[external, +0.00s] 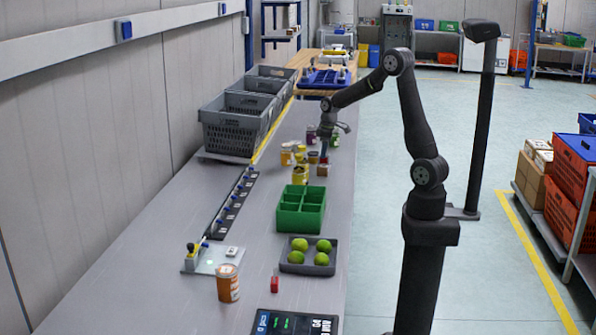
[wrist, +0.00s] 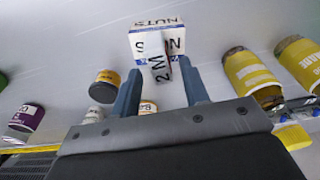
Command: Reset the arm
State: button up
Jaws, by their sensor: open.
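My gripper (external: 325,147) hangs low over the far part of the grey bench, among a cluster of small jars and boxes. In the wrist view my gripper (wrist: 157,82) is open, its two blue-grey fingers well apart. A white box marked NUTS (wrist: 146,30) lies beyond the fingertips, with a smaller printed piece against its near side. I cannot tell how far the box is from the fingers. No item is visibly clamped.
Yellow-labelled jars (wrist: 247,73) lie right of the fingers; a small dark-and-yellow jar (wrist: 104,86) and a purple-labelled jar (wrist: 27,118) are left. Nearer on the bench are a green divided bin (external: 301,209) and a grey tray (external: 291,268) of green fruit. Grey crates (external: 233,133) line the wall side.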

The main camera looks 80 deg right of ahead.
jog(key=shift+r, duration=0.65)
jog(key=shift+f, duration=0.15)
